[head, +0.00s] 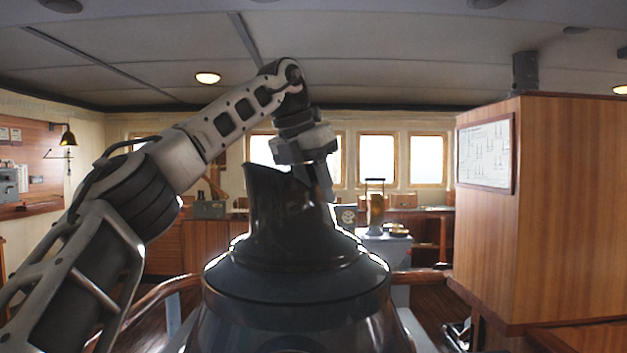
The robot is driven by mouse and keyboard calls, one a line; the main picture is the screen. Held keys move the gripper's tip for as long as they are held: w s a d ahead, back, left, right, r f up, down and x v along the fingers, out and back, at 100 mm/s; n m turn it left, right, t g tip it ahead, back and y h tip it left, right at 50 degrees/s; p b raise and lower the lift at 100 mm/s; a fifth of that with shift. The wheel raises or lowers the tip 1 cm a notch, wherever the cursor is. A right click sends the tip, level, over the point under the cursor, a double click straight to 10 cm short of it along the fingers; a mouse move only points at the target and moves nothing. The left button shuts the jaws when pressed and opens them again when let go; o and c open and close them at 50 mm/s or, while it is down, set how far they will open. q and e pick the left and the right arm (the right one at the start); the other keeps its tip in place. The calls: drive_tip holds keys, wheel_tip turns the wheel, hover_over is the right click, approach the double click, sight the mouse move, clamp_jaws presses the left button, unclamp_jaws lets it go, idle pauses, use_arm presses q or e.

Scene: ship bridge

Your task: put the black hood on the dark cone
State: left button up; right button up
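The black hood (285,225) stands upright in the middle of the head view, with a slanted open top and a wide flared foot. It is over the dark cone (295,330), whose lower body fills the bottom of the picture. The two look in line, but I cannot tell whether a small gap is left between them. My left gripper (322,182) comes down from above at the hood's upper right edge. Its fingers overlap the hood there and are partly hidden, so their grip is unclear. My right gripper is not in view.
A tall wooden cabinet (545,210) with a framed chart stands close on the right. A wooden rail (155,300) runs behind the cone. A pale stand with a brass instrument (376,208) is behind it to the right. Windows and consoles line the back wall.

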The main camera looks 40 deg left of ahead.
use_arm(q)
drive_tip(key=v, duration=0.7)
drive_tip(key=shift+s+r, duration=0.15)
drive_tip(key=shift+r, duration=0.2)
